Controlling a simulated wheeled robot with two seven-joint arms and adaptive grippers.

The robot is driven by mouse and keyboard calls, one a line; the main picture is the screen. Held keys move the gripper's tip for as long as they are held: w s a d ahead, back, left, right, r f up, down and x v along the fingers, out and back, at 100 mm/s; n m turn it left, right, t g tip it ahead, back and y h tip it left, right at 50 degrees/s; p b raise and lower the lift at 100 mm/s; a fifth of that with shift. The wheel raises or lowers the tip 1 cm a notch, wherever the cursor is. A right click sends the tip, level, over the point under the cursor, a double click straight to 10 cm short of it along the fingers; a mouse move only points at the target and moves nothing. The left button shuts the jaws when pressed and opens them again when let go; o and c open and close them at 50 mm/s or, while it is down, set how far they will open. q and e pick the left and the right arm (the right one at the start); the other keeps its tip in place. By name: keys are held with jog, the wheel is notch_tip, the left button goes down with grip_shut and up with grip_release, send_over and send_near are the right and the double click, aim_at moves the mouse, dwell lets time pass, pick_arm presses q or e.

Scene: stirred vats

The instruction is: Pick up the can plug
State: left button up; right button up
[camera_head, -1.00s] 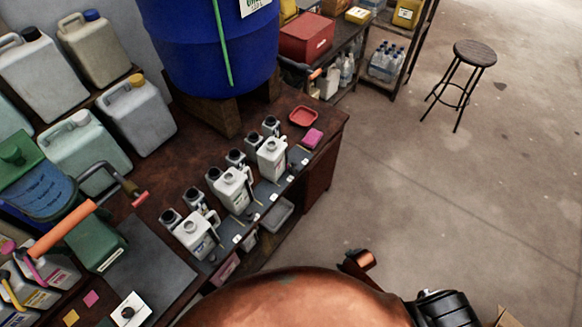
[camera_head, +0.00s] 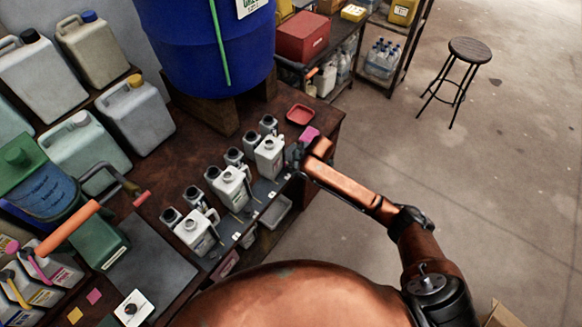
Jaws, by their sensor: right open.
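Three white cans stand in a row along the table's edge: a near one (camera_head: 197,232), a middle one (camera_head: 231,188) and a far one (camera_head: 268,157). Small grey bottles with dark tops, such as this one (camera_head: 194,197), stand behind them. I cannot make out with certainty which small part is the can plug. My right gripper (camera_head: 293,156) is open, just right of the far can and beside the pink sponge (camera_head: 309,134). The gripper is small and dark here, and I cannot tell whether it touches anything; it hides the table behind it. My left gripper is out of view.
A red tray (camera_head: 300,114) lies behind the sponge. A blue drum (camera_head: 209,45) stands on wooden blocks at the back. Large jugs (camera_head: 137,117) fill the left side. Open floor with a stool (camera_head: 466,65) is to the right.

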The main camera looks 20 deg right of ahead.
aim_at(291, 166)
jog(key=x, duration=0.4)
jog(key=shift+a+f+b, duration=0.25)
jog(key=shift+f+b, duration=0.05)
jog(key=shift+b, duration=0.1)
jog(key=shift+c, duration=0.7)
jog(key=c, duration=0.8)
jog(key=shift+r, duration=0.1)
